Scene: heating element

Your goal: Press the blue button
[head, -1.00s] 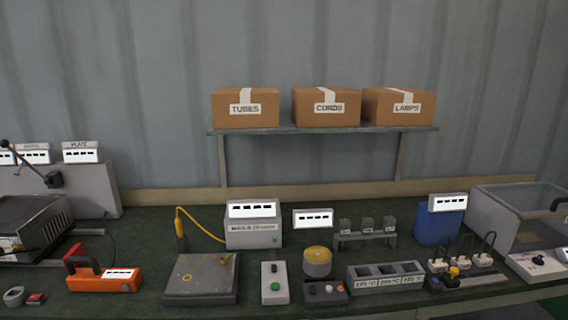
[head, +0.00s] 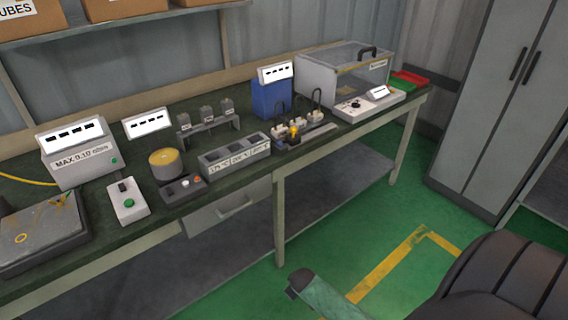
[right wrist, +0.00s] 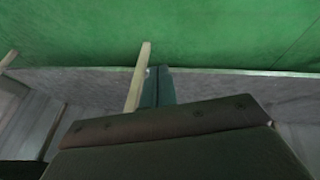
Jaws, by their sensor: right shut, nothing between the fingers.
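I cannot make out a clearly blue button in the head view; the parts on the socket strip (head: 305,137) are too small to tell. A grey switch box (head: 127,201) has a green button (head: 129,203). Beside it, a base with a yellow-topped cylinder (head: 166,163) carries small pale and orange knobs. My right gripper (head: 303,284) is at the bottom of the head view, over the green floor in front of the bench and apart from the controls. Its narrow teal fingers are together and empty in the right wrist view (right wrist: 157,76). My left gripper is not in view.
The bench (head: 160,224) holds a grey meter (head: 78,155), a labelled block (head: 234,160), a blue container (head: 271,98) and a clear-lidded box (head: 346,80). A lower shelf (head: 235,253) runs underneath. Cabinets (head: 488,110) stand right. The floor before the bench is clear.

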